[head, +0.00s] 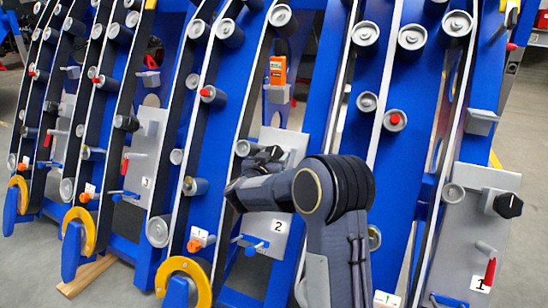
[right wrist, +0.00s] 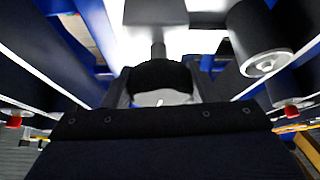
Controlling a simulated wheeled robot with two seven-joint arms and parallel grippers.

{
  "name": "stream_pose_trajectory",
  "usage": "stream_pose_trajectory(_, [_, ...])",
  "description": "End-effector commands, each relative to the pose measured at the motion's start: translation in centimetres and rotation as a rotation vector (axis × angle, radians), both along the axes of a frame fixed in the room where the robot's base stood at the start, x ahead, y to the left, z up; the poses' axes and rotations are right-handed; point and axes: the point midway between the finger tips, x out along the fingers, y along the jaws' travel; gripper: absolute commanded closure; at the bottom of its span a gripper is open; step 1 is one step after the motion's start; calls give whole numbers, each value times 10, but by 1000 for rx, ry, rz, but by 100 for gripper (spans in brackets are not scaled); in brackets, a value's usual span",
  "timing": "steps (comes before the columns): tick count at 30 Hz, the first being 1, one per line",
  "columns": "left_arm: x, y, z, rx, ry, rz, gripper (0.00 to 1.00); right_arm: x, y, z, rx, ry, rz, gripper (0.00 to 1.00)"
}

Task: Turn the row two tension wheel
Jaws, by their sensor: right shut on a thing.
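The row two plate (head: 292,146) is grey, carries the label "2" and stands between blue rails. My right gripper (head: 262,162) is at its upper left part, and my dark arm covers much of the plate. In the right wrist view, the right gripper (right wrist: 160,88) is shut around a black rounded knob (right wrist: 160,74), which appears to be the row two tension wheel. A small pale mark shows on the knob's near side. The wheel is largely hidden by the gripper in the head view. My left gripper is not in view.
The row one plate (head: 470,225) at the right bears a similar black knob (head: 508,205) and a red-handled lever (head: 489,268). An orange device (head: 278,70) hangs above the row two plate. Blue rails and grey rollers crowd both sides. Yellow rings (head: 183,270) stand at the lower left.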

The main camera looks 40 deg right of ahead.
Motion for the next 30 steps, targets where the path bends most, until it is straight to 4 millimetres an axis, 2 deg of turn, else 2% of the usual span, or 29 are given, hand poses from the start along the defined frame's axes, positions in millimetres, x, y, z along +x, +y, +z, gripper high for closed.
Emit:
stream_pose_trajectory(7, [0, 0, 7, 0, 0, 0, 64, 0, 1, 1, 25, -46, -31, 70])
stream_pose_trajectory(21, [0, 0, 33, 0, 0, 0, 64, 2, 2, 2, 145, -277, -181, 70])
stream_pose_trajectory(30, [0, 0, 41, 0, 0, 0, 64, 2, 1, 0, 192, -367, -240, 70])
